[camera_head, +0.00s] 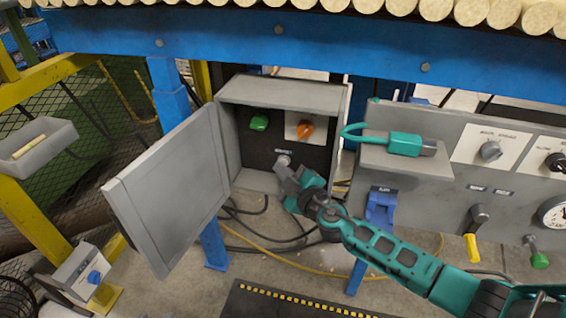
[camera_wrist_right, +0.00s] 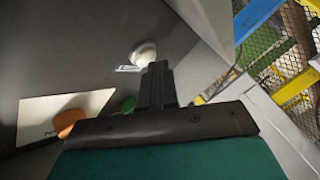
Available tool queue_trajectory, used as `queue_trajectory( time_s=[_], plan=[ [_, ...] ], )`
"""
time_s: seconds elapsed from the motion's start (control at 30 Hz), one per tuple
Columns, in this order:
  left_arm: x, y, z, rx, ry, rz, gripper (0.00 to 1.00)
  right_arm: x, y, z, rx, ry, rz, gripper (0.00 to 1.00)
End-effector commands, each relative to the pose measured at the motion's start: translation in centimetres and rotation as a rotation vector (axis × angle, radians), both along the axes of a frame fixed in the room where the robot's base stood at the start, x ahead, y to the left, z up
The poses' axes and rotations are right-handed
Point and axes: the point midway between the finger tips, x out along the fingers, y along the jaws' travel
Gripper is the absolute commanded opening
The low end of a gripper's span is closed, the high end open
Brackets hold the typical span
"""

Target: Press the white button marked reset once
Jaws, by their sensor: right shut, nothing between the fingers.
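The white button (camera_wrist_right: 143,54) shows in the right wrist view on the dark panel, just beyond my fingertips, with a small label beside it. In the head view the button (camera_head: 283,160) sits low on the panel inside the open grey box, under a label too small to read surely. My right gripper (camera_head: 290,177) is shut and empty, reaching into the box right at the button. In the right wrist view its fingers (camera_wrist_right: 157,78) overlap the button's lower edge; I cannot tell whether they touch it. My left gripper is not in view.
The grey box (camera_head: 226,150) has its door (camera_head: 170,190) swung open to the left. A green button (camera_head: 259,122) and an orange knob (camera_head: 305,129) sit above the white button. A grey control panel (camera_head: 440,190) with a shelf stands to the right.

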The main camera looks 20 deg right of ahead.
Motion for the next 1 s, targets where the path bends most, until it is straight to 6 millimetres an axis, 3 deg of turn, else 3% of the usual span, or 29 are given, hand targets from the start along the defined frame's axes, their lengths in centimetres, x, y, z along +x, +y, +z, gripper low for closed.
queue_trajectory(
  time_s=[1.0],
  plan=[
    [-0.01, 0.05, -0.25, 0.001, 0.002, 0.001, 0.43, 0.80, -1.08, 0.30, -0.018, -0.010, -0.011, 0.00]
  ],
)
